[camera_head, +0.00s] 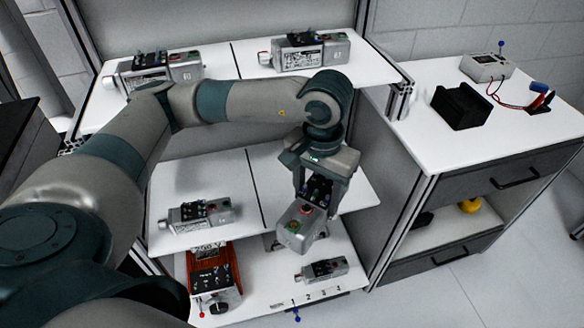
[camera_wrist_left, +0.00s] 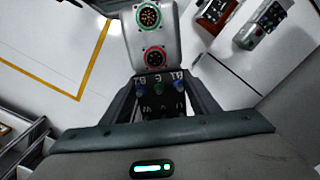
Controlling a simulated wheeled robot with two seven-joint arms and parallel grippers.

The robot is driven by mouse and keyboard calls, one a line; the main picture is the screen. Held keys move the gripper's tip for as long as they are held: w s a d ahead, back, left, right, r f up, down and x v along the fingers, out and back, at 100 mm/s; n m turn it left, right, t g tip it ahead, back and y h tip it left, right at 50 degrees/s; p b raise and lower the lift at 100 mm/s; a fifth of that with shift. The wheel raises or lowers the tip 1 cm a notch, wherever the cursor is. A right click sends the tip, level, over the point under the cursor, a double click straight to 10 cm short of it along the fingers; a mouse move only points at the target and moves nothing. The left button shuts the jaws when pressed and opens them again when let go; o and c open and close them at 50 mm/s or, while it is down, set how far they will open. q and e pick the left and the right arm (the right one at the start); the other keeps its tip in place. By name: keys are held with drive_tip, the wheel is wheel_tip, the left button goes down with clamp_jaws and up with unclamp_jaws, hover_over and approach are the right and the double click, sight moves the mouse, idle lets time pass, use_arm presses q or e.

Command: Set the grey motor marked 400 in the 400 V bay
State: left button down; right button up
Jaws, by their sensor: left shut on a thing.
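My left gripper (camera_head: 322,186) is shut on a grey motor (camera_head: 298,228) and holds it in front of the middle shelf's right half. In the left wrist view the held motor (camera_wrist_left: 152,30) shows a green-ringed and a red-ringed round connector, with dark terminals between my fingers (camera_wrist_left: 158,92). Its marking cannot be read. Similar grey motors stand on the top shelf, left (camera_head: 158,72) and right (camera_head: 305,52), and on the middle shelf's left half (camera_head: 200,214). No bay label is readable as 400 V. My right gripper is not in view.
The lower shelf holds a red-brown instrument (camera_head: 212,262) and a small grey motor (camera_head: 322,268). A dark line splits the middle shelf (camera_head: 270,165). A white cabinet (camera_head: 440,150) at right carries a black block (camera_head: 460,106) and a grey meter (camera_head: 487,66).

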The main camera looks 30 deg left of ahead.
use_arm(q)
drive_tip(key=shift+a+r, duration=0.1)
drive_tip(key=shift+a, duration=0.35)
drive_tip(key=shift+s, duration=0.1)
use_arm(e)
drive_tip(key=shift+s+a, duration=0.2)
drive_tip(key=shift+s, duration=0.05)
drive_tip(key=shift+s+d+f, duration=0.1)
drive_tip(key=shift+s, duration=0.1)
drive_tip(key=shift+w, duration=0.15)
